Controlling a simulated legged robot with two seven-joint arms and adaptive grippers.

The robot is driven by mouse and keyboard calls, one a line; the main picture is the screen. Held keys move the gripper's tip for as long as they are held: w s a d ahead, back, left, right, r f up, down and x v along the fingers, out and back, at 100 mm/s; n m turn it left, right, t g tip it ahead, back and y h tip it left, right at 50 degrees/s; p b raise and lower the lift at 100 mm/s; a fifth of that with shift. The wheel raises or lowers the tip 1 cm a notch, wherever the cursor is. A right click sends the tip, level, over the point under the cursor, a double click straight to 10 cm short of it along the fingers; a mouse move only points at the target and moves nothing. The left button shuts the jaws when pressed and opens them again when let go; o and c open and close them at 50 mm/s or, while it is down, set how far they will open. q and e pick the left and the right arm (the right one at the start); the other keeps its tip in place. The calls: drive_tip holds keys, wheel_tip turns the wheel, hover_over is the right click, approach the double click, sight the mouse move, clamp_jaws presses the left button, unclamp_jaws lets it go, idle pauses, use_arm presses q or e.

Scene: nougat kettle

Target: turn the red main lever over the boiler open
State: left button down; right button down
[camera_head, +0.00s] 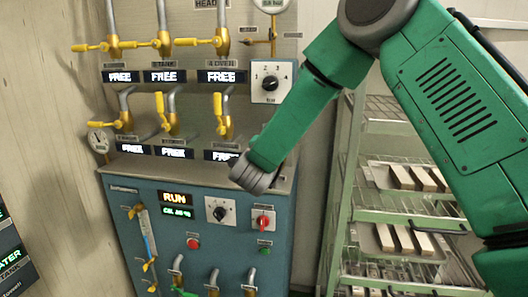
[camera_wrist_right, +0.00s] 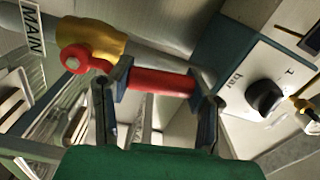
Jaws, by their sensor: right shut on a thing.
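The red lever (camera_wrist_right: 160,80) shows in the right wrist view as a short red bar beside a yellow brass valve body (camera_wrist_right: 92,42) on a grey pipe. My right gripper (camera_wrist_right: 161,84) is shut on the red lever, with one finger at each end of the visible red part. A MAIN label (camera_wrist_right: 32,28) is at the upper left of that view. In the head view my green right arm comes in from the right and reaches the boiler panel. Its fingers and the red lever cannot be made out there. My left gripper is not in view.
The blue boiler cabinet (camera_head: 140,225) carries a RUN display (camera_head: 175,198), knobs and brass taps. Several yellow-handled valves (camera_head: 160,42) sit above it. A numbered dial (camera_head: 270,83) is close to my right arm. A green rack with trays (camera_head: 400,205) stands at the right.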

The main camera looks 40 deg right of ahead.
drive_tip(key=shift+s+d+f+m+b, duration=0.15)
drive_tip(key=shift+s+d+m+b, duration=0.35)
drive_tip(key=shift+m+b, duration=0.4)
drive_tip(key=c, duration=1)
unclamp_jaws()
drive_tip(key=shift+o, duration=1.2)
drive_tip(key=v, duration=1.2)
